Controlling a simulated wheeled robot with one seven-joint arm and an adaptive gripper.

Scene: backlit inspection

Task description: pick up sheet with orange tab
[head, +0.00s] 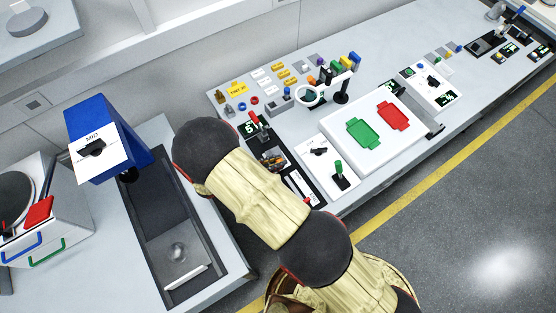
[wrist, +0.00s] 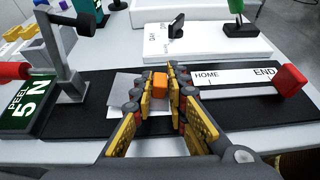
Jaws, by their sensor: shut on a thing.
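The orange tab (wrist: 160,84) shows in the wrist view between the fingertips of my gripper (wrist: 161,80), which is shut on it. The thin, pale grey sheet (wrist: 124,82) shows beside and behind the left finger, low over a black base. The fingers hide part of the sheet, and I cannot tell whether it touches the base. In the head view my gripper (head: 272,160) is small and partly covered by my arm; the sheet cannot be made out there.
A PEEL 5 N display (wrist: 24,118) and grey post (wrist: 68,75) stand left in the wrist view. A HOME–END slider (wrist: 235,78) with a red block (wrist: 290,79) lies right. Behind is a white panel with a black knob (wrist: 176,25) and a green-handled lever (wrist: 238,22).

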